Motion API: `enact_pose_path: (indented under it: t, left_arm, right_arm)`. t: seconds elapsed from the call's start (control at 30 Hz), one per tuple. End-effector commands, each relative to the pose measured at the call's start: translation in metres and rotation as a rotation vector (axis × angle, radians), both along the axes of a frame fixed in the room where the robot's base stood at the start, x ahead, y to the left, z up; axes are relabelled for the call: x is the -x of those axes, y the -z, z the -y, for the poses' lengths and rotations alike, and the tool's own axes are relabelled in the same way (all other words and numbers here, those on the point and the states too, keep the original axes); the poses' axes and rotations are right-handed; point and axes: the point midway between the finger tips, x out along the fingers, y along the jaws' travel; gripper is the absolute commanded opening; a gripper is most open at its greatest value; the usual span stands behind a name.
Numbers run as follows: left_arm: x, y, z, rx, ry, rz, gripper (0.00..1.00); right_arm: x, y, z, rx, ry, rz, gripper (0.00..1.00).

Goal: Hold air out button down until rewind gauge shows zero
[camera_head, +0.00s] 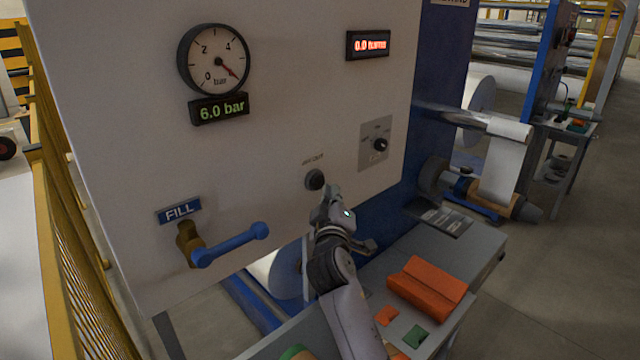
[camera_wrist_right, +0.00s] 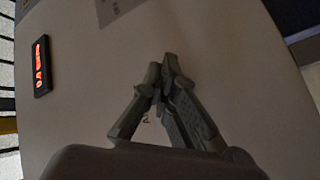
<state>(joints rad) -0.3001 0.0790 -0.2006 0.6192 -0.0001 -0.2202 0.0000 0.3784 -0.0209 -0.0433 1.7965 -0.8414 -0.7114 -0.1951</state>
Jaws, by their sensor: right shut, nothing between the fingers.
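The pressure gauge (camera_head: 214,60) is on the upper left of the pale panel. Its red needle points to the lower right, past 4, and the green display (camera_head: 219,108) below reads 6.0 bar. The dark round air out button (camera_head: 315,179) is lower on the panel, under a small label. My right gripper (camera_head: 332,194) is shut and empty, its tips just below and right of the button. I cannot tell whether they touch it. In the right wrist view, the shut fingers (camera_wrist_right: 163,78) point at the panel, and the button is not visible. My left gripper is out of view.
A blue lever (camera_head: 231,245) under the FILL sign (camera_head: 180,210) sticks out at the lower left. A selector knob (camera_head: 380,145) is right of the button. A red display (camera_head: 368,44) is above. An orange folded cloth (camera_head: 427,287) lies on the grey bench below.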

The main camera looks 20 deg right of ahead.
Motion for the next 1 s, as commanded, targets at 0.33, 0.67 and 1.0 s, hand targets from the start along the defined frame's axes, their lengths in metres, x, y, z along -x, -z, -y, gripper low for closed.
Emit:
enact_pose_path:
  t: [0.33,0.67,1.0]
  left_arm:
    - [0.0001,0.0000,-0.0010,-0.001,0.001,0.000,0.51]
    - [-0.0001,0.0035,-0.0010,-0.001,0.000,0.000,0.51]
    - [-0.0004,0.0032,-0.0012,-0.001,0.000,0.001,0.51]
  right_arm:
    - [0.0000,0.0001,0.0001,0.000,0.000,0.000,0.00]
    - [-0.0070,0.0003,-0.0023,0.000,0.000,0.000,0.00]
    - [-0.0079,-0.0002,-0.0026,0.000,0.000,0.000,0.00]
